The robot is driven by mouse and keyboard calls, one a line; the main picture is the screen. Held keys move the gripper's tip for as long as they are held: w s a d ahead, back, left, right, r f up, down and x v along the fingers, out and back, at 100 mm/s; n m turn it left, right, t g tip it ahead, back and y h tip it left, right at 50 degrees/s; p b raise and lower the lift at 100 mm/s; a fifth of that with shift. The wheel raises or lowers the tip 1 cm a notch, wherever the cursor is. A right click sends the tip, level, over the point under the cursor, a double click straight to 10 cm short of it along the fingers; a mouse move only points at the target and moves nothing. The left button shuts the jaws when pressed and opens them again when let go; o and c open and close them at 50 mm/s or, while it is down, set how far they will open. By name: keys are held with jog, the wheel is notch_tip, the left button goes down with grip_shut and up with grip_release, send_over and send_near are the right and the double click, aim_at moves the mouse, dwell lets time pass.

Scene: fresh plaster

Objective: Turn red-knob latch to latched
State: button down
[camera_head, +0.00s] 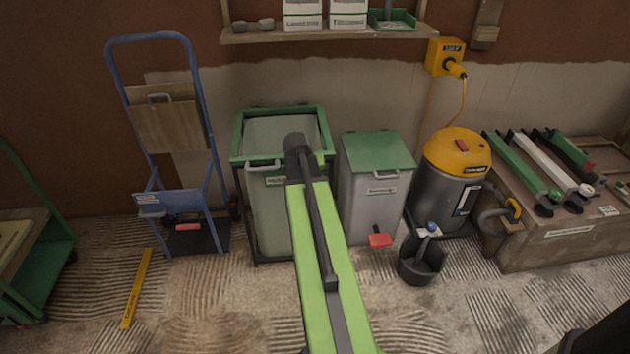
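I cannot make out a red-knob latch in the head view. The red parts I see are a red pedal (380,240) low on the front of the grey bin, a red piece (188,227) at the foot of the blue hand truck, and a red patch (461,145) on the yellow vacuum lid. My green arm reaches up the middle of the picture and ends in a dark joint in front of the green-framed bin. My gripper does not show; it may be hidden beyond that joint.
A green-framed bin (240,145), a green-lidded grey bin (377,155), a vacuum (438,185) and a dark bucket (420,268) stand along the wall. A blue hand truck (207,120) is left, a loaded crate (560,250) right. A yellow level (137,288) lies on the floor.

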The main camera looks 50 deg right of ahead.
jog(key=shift+s, duration=0.1)
jog(key=c, duration=1)
grip_release()
jog(key=p+v, duration=1.5)
jog(key=v, duration=0.2)
jog(key=shift+a+r, duration=0.1)
jog(key=shift+r, duration=0.05)
